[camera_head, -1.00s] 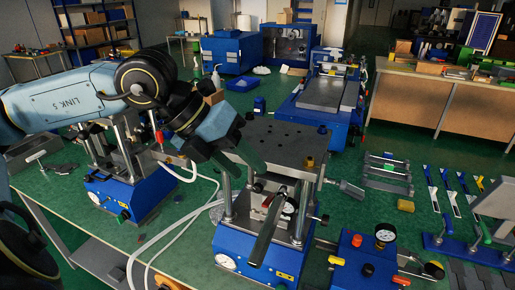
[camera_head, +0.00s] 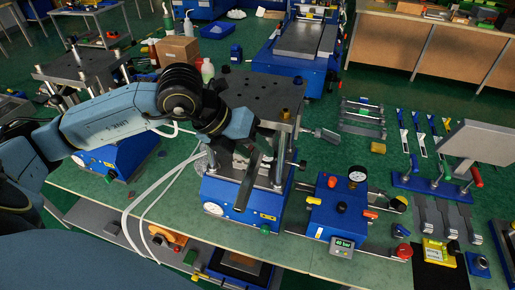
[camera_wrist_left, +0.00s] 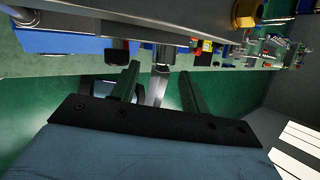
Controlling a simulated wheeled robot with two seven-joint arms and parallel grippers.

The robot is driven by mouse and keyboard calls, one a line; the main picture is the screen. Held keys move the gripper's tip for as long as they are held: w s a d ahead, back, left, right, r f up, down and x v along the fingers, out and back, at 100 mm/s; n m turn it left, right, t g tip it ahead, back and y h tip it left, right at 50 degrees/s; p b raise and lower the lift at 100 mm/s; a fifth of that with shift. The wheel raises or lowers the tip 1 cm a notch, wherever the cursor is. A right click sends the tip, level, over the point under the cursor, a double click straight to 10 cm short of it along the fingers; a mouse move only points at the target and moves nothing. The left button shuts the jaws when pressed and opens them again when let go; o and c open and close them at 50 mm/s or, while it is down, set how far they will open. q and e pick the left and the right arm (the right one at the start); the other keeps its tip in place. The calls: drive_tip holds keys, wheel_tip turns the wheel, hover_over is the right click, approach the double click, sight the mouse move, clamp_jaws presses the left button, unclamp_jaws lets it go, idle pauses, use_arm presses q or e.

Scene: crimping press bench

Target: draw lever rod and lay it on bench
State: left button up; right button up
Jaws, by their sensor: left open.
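The blue press (camera_head: 225,196) with a steel top plate (camera_head: 262,95) stands on the green bench. A dark grey lever rod (camera_head: 244,193) slopes down toward me from its front. My left gripper (camera_head: 250,156) is just in front of the press, under the plate's front edge, close to the rod's upper part. In the left wrist view a bright metal rod (camera_wrist_left: 158,85) appears between the two open fingers (camera_wrist_left: 158,92), with gaps on both sides. I cannot tell whether this is the lever rod's end. My right gripper is not in view.
A pump unit (camera_head: 338,215) with a gauge stands right of the press. White hoses (camera_head: 150,188) run along its left. A rack (camera_head: 362,118), blue-handled tools (camera_head: 421,138) and a tilted panel (camera_head: 487,142) are farther right.

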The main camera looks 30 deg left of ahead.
use_arm(q)
drive_tip(key=shift+x, duration=1)
clamp_jaws()
